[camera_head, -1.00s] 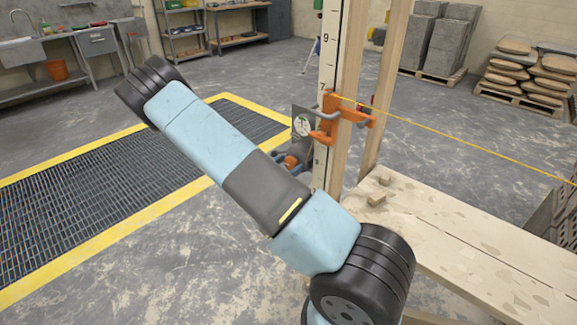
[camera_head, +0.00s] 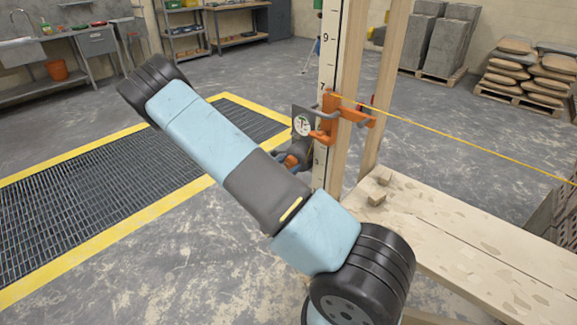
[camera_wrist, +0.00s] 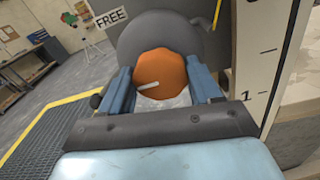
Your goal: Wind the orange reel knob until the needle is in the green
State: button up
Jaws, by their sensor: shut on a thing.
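The orange reel knob (camera_wrist: 160,72) has a faceted rim and a pale mark pointing left and slightly down in the wrist view. It sits on the front of a grey round reel (camera_wrist: 162,28). My gripper (camera_wrist: 163,82) has its two blue fingers shut on the knob, one on each side. In the head view the knob (camera_head: 291,161) is partly hidden by my gripper and arm. The dial (camera_head: 302,125) is a small white disc on a grey plate above the knob. Its needle and green zone are too small to read surely. A lever beside the reel has a sign reading FREE (camera_wrist: 110,17).
An orange clamp (camera_head: 335,118) holds the reel at a numbered staff (camera_head: 328,60) and timber posts. A taut yellow line (camera_head: 450,136) runs right. A plank bench (camera_head: 470,240) with small wood blocks stands at right. A yellow-edged floor grate (camera_head: 100,170) lies left.

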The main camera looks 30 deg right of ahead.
jog(key=shift+m, duration=1.4)
jog(key=o, duration=1)
jog(key=shift+o, duration=0.2)
jog(key=shift+a, duration=0.1)
jog(key=v, duration=1.3)
jog(key=shift+a, duration=0.3)
jog(key=shift+s+f, duration=0.15)
